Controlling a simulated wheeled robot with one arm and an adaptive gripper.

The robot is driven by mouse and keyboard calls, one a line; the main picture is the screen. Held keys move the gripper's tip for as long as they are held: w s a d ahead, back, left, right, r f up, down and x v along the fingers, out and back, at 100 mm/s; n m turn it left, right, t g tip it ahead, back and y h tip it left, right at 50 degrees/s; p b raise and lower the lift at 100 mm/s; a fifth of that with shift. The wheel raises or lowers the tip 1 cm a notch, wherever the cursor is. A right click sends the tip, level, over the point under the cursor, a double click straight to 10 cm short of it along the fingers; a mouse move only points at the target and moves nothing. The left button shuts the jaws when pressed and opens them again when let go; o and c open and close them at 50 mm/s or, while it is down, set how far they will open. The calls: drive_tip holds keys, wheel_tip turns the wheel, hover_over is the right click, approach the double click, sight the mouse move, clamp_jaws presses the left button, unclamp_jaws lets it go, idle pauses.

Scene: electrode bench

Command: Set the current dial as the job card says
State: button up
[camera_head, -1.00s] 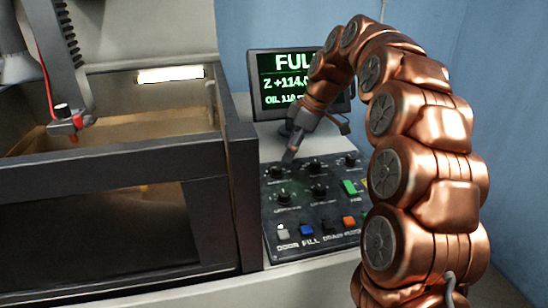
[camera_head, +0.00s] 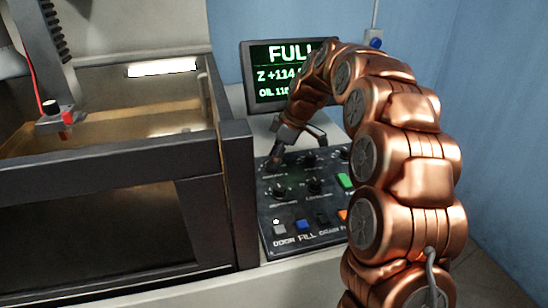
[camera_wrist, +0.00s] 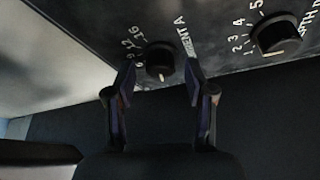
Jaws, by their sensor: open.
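The current dial (camera_wrist: 160,58) is a round black knob on the dark control panel (camera_wrist: 105,38). In the wrist view it sits between my gripper's two fingertips, with a number scale beside it and a label partly reading "RENT A". A short pale pointer mark shows on its lower side. My gripper (camera_wrist: 161,78) is open, one finger on each side of the knob; I cannot tell whether either touches it. In the head view my gripper (camera_head: 274,160) is at the panel's upper left knob, largely covering it. No job card is readable in these views.
A second numbered knob (camera_wrist: 276,36) stands to the right in the wrist view. More knobs and coloured buttons, including a blue one (camera_head: 303,225), fill the panel. A screen (camera_head: 262,75) reading "FULL" stands behind. A dark-framed tank (camera_head: 110,160) is close on the left.

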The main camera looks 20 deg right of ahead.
drive_tip(key=shift+f, duration=0.15)
clamp_jaws()
idle(0.4)
